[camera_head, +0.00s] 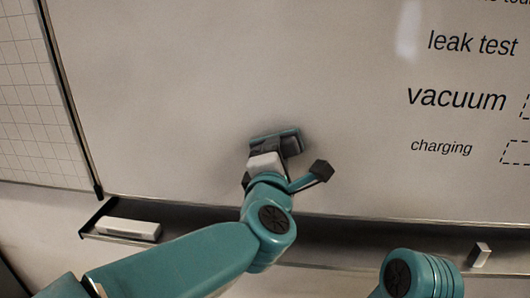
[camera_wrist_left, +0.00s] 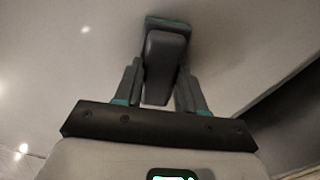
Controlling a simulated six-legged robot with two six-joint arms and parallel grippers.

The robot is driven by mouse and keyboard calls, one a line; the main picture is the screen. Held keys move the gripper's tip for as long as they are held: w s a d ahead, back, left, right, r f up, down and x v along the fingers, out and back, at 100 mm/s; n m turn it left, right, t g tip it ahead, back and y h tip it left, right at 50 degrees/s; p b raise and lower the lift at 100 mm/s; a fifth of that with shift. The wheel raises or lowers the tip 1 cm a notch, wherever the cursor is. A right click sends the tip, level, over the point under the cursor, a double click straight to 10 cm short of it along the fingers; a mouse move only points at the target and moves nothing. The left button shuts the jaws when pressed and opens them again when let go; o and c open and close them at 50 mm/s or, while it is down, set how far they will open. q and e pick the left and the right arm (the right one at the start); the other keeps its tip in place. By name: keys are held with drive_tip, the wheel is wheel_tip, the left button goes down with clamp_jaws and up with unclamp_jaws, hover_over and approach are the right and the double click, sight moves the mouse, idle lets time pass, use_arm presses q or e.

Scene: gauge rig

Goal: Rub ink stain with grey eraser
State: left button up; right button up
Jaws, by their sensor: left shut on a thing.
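My left gripper (camera_head: 272,150) is shut on the grey eraser (camera_head: 291,144), which has a teal edge. In the left wrist view the eraser (camera_wrist_left: 164,62) sits between the two fingers, its teal end toward the whiteboard. The eraser is at the lower middle of the whiteboard (camera_head: 200,80), against it or very close; I cannot tell which. A faint dark shade lies around the eraser. No clear ink stain shows; any mark behind the eraser and gripper is hidden. My right gripper is out of view.
A dark tray (camera_head: 350,243) runs below the board. A white block (camera_head: 128,228) lies at its left end, and a small pale block (camera_head: 479,254) stands at the right. Printed words, including "vacuum" (camera_head: 456,97), are on the right. The board's left and middle are bare.

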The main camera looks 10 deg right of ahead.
sight(251, 147)
use_arm(q)
drive_tip(key=a, duration=0.1)
drive_tip(key=w+a+b, duration=0.1)
drive_tip(key=a, duration=0.1)
drive_tip(key=a+b, duration=0.1)
drive_tip(key=a, duration=0.1)
drive_tip(key=shift+w, duration=0.35)
drive_tip(key=shift+w+a+f+b, duration=0.1)
drive_tip(key=shift+w+a+b, duration=0.25)
drive_tip(key=shift+a, duration=0.65)
drive_tip(key=shift+w+a+r+b, duration=0.1)
drive_tip(key=shift+w+a+b, duration=0.25)
drive_tip(key=shift+a, duration=0.65)
drive_tip(key=shift+w+a+f+b, duration=0.15)
drive_tip(key=shift+a+b, duration=0.3)
drive_tip(key=shift+a, duration=0.55)
drive_tip(key=shift+d, duration=0.1)
drive_tip(key=v, duration=0.6)
drive_tip(key=shift+b, duration=0.45)
